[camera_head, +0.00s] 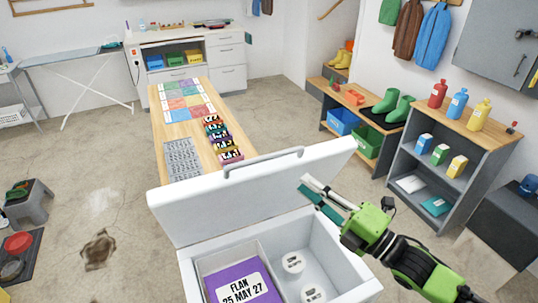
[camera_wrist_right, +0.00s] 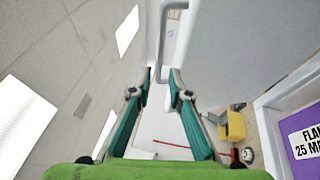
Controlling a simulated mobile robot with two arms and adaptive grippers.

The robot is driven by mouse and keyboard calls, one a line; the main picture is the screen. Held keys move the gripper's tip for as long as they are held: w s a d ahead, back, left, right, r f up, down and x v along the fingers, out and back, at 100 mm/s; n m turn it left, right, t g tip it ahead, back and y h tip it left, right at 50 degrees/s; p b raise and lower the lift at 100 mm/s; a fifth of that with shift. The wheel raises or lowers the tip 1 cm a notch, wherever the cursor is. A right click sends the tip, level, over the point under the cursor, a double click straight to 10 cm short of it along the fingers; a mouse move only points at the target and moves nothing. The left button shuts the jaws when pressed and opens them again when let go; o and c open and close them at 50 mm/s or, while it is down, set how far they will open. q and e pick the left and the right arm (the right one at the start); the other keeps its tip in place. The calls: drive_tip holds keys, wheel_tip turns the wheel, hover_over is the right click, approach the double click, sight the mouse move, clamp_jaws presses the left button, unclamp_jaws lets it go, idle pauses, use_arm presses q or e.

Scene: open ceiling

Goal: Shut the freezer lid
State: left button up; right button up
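The white freezer lid (camera_head: 240,195) stands raised and tilted above the open freezer (camera_head: 335,265), with its grey bar handle (camera_head: 262,161) along the top edge. My right gripper (camera_head: 304,183) is at the right part of the lid, below and right of the handle in the head view. Its fingers (camera_wrist_right: 161,76) are apart with nothing between them in the right wrist view. The handle (camera_wrist_right: 165,45) shows beyond the fingertips there; I cannot tell whether they touch the lid. My left gripper is not in view.
A wooden table (camera_head: 215,160) with boxes stands behind the lid. Shelves (camera_head: 450,145) with bottles and boots (camera_head: 400,108) are at the right.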

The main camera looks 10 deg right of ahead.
sight(269, 155)
drive_tip(key=p+x, duration=0.4)
drive_tip(key=x, duration=0.8)
drive_tip(key=shift+p, duration=0.3)
drive_tip(key=shift+w+a, duration=0.35)
drive_tip(key=shift+w, duration=0.1)
clamp_jaws()
